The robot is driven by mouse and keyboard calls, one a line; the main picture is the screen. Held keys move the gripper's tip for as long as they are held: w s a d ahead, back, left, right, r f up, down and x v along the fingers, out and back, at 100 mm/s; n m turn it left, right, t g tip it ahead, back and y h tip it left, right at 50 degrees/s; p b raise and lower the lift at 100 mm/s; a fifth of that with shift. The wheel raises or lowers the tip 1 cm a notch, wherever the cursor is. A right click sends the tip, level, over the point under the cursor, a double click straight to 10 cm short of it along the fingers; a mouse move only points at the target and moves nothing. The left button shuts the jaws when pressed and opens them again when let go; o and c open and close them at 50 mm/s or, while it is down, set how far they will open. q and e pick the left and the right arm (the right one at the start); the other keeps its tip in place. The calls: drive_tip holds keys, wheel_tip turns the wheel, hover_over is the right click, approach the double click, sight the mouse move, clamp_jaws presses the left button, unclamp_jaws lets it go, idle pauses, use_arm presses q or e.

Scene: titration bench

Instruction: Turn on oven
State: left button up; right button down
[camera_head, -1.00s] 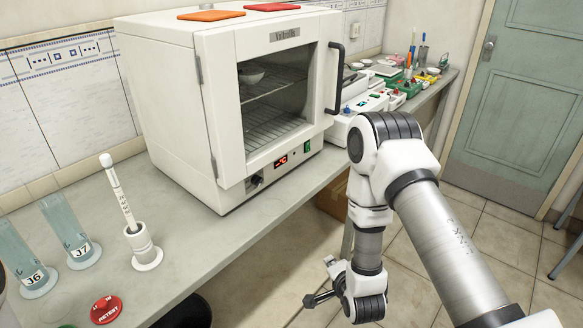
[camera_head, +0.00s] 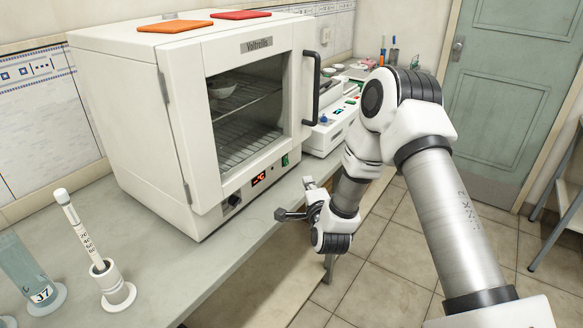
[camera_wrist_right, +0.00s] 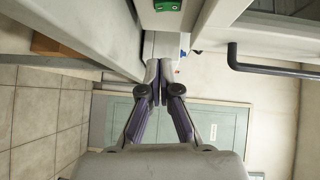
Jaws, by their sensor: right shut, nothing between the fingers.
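The white oven (camera_head: 130,125) stands on the bench with its glass door shut. Its lower front panel carries a black knob (camera_head: 234,200), a lit red display (camera_head: 258,179) and a green switch (camera_head: 285,160). The green switch also shows at the top of the right wrist view (camera_wrist_right: 168,5). My right gripper (camera_head: 282,214) is in front of the bench edge, below and apart from the panel. Its fingers are together and empty in the right wrist view (camera_wrist_right: 160,75). My left gripper is not in view.
The dark door handle (camera_head: 311,88) sticks out at the oven's right side. A white instrument (camera_head: 327,135) stands beyond it. A thermometer-like stick in a white holder (camera_head: 115,290) and a glass cylinder (camera_head: 25,265) stand at front left.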

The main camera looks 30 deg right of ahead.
drive_tip(key=p, duration=0.1)
approach(289, 162)
drive_tip(key=w+d, duration=0.1)
drive_tip(key=d, duration=0.1)
drive_tip(key=w+d, duration=0.1)
drive_tip(key=d, duration=0.1)
drive_tip(key=shift+w+f, duration=0.1)
drive_tip(key=shift+w, duration=0.3)
drive_tip(key=shift+w+a+f+p, duration=0.1)
drive_tip(key=shift+w+a+p, duration=0.2)
drive_tip(key=shift+w, duration=0.25)
drive_tip(key=shift+w+a+f+p, duration=0.15)
drive_tip(key=shift+w+a, duration=0.1)
drive_tip(key=shift+w, duration=0.3)
drive_tip(key=shift+w+a, duration=0.25)
drive_tip(key=shift+w, duration=0.15)
drive_tip(key=shift+d, duration=0.1)
